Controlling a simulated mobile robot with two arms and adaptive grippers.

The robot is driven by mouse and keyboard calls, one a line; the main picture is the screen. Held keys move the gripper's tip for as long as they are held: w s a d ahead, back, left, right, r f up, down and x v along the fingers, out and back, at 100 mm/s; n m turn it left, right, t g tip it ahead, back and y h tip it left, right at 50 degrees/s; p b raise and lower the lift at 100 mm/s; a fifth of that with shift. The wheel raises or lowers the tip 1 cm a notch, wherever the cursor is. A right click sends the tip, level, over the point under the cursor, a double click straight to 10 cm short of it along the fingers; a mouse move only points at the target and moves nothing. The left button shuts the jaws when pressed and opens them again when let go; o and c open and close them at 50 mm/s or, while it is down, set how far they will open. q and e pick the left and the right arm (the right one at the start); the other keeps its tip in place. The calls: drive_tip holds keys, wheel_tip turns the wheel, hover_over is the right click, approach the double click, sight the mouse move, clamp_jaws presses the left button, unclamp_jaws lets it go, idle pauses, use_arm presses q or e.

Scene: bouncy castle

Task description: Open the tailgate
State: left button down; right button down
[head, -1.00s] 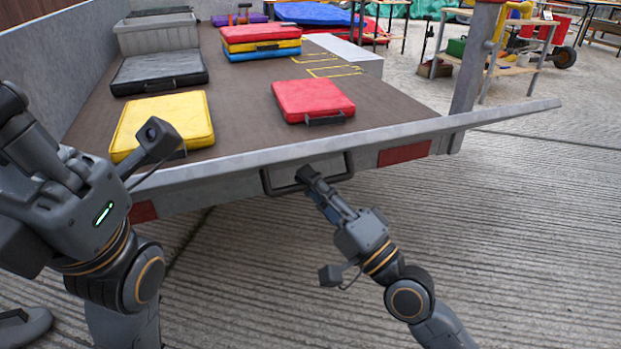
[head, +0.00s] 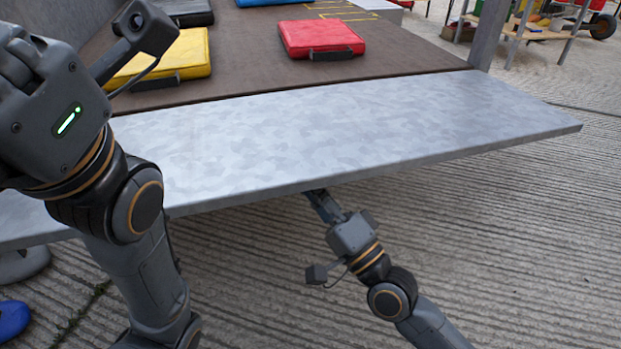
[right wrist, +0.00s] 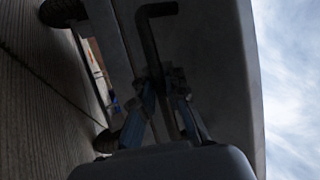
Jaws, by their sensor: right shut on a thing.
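The tailgate (head: 330,130) is a grey metal panel at the rear of the trailer. It is swung down and outward, close to level with the trailer bed, with its inner face showing in the head view. My right gripper (head: 318,195) reaches under its outer edge, its fingertips hidden there. In the right wrist view my right gripper (right wrist: 168,95) is shut on the dark bar handle (right wrist: 148,40) on the tailgate's outer face. My left gripper's body (head: 25,75) is at the left edge of the head view, above the tailgate; its fingers cannot be made out.
On the trailer bed (head: 240,65) lie a red pad (head: 320,38), a yellow pad (head: 185,55) and a black case (head: 185,12). A workbench (head: 535,30) stands at the back right. The ribbed concrete ground (head: 530,240) is clear at the right. A blue object (head: 12,320) lies at lower left.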

idle(0.4)
drive_tip(key=c, duration=1.4)
unclamp_jaws()
drive_tip(key=shift+o, duration=0.2)
drive_tip(key=v, duration=1.2)
drive_tip(key=shift+f, duration=0.1)
